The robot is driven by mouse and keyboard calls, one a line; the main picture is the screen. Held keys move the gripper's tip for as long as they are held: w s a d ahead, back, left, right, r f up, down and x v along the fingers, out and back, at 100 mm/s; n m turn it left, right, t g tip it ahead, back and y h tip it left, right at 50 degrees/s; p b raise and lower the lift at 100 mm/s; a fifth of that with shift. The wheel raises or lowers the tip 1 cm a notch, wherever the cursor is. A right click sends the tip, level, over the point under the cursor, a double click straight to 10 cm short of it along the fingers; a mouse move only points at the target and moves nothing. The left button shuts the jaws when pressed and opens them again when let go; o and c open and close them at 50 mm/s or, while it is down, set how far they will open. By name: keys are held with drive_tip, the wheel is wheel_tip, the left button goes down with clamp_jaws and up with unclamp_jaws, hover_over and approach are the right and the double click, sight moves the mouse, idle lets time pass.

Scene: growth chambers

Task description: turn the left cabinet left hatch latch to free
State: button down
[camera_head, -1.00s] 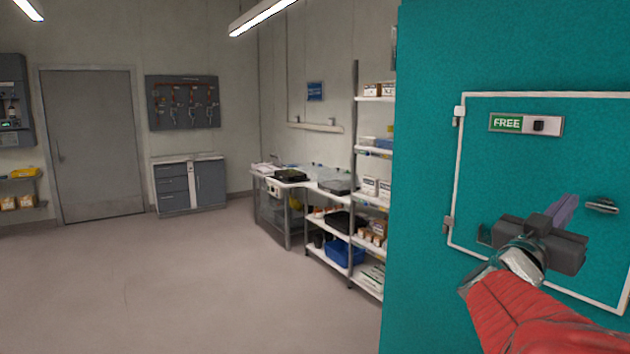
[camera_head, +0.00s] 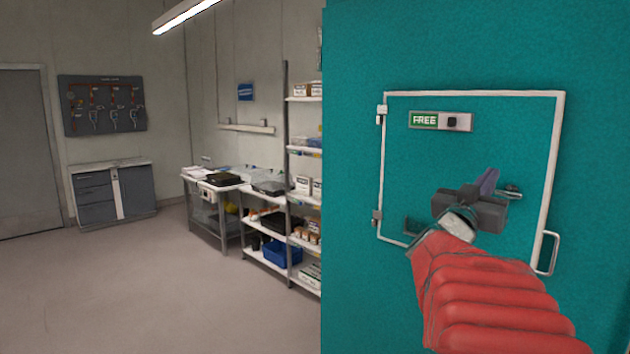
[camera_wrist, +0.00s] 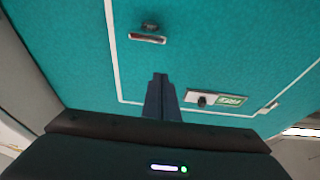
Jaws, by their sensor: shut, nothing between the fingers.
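The teal cabinet (camera_head: 600,60) carries a closed hatch (camera_head: 420,170) outlined by a white frame. A plate with a green FREE label (camera_head: 440,121) and a black knob sits in its upper part; the plate also shows in the wrist view (camera_wrist: 228,99). A small metal latch handle (camera_head: 511,192) sits lower at the right, and its bar lies level in the wrist view (camera_wrist: 147,38). My gripper (camera_head: 489,174) is shut and empty in front of the hatch, beside the latch handle. In the wrist view its fingers (camera_wrist: 160,80) are together, apart from the handle.
A white pull handle (camera_head: 547,254) stands out at the hatch's lower right. Hinges (camera_head: 377,216) are on its left edge. Shelving (camera_head: 290,200) and a workbench (camera_head: 215,185) stand behind the cabinet at the left. The floor (camera_head: 130,290) at the left is clear.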

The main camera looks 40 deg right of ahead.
sight(515, 192)
drive_tip(key=shift+w+d+f, duration=0.15)
drive_tip(key=shift+d+f, duration=0.6)
drive_tip(key=shift+d, duration=0.05)
drive_tip(key=shift+w+d+f, duration=0.1)
drive_tip(key=shift+d+f, duration=0.6)
drive_tip(key=shift+d, duration=0.1)
drive_tip(key=shift+w, duration=0.1)
drive_tip(key=shift+w+a, duration=0.1)
